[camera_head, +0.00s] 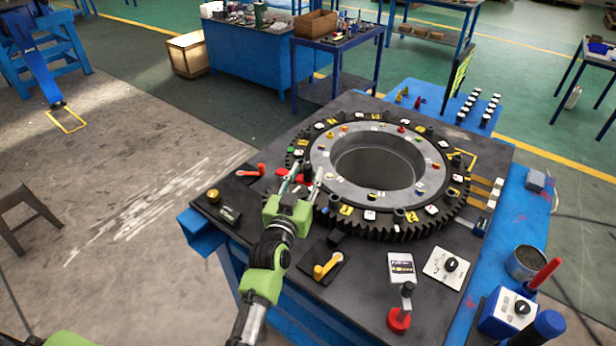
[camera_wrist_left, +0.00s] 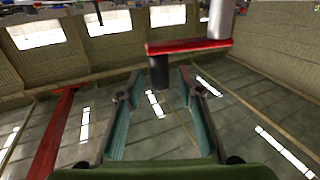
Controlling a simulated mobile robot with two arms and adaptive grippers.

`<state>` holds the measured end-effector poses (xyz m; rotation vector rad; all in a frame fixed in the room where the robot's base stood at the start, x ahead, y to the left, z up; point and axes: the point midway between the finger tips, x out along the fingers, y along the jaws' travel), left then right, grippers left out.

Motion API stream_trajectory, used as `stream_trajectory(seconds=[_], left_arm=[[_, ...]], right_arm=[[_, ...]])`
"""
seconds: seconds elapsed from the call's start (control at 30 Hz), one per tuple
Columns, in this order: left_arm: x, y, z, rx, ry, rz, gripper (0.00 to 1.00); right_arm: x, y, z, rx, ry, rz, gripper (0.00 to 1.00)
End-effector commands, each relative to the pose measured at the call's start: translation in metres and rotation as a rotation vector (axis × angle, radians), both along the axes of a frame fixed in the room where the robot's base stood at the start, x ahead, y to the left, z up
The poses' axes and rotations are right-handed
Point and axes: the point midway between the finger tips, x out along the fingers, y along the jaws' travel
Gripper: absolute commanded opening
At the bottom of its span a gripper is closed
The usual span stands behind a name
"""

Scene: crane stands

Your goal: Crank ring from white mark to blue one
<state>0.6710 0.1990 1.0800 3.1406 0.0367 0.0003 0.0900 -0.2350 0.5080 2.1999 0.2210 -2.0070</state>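The black toothed ring (camera_head: 400,230) lies on the dark tabletop around a grey hub with a round hole. Small white, yellow, green and other tags sit along it; which are the task's white and blue marks I cannot tell. My left gripper (camera_head: 304,180) is at the ring's left edge, over a red crank (camera_head: 283,174) that it partly hides. In the left wrist view the open fingers (camera_wrist_left: 158,80) have a red crank arm (camera_wrist_left: 185,46) beyond them. Its dark knob (camera_wrist_left: 159,72) shows between the fingertips, with gaps on both sides. My right gripper is not in view.
An orange-red lever (camera_head: 250,171) stands left of the gripper, and a yellow crank (camera_head: 328,265) in front. A red-based black-knobbed crank (camera_head: 399,318) and a white dial box (camera_head: 448,267) are near the front right. A metal cup (camera_head: 526,262) stands at the right edge.

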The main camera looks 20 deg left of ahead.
Motion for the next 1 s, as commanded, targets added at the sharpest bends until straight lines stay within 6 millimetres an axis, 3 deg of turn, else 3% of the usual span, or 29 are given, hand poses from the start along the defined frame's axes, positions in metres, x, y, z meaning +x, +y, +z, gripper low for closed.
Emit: stream_trajectory(seconds=[0.2,0.53,0.67,1.0], left_arm=[[0.019,0.0,-0.001,0.001,0.0,0.0,0.34],[0.022,0.0,0.0,0.001,0.001,0.0,0.34],[0.022,0.0,0.0,0.001,0.001,0.0,0.0],[0.02,0.001,-0.001,0.004,0.001,-0.015,0.0]], right_arm=[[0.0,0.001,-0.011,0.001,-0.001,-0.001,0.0],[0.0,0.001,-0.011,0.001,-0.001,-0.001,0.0],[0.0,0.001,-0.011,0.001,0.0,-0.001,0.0],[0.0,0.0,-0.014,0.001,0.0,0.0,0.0]])
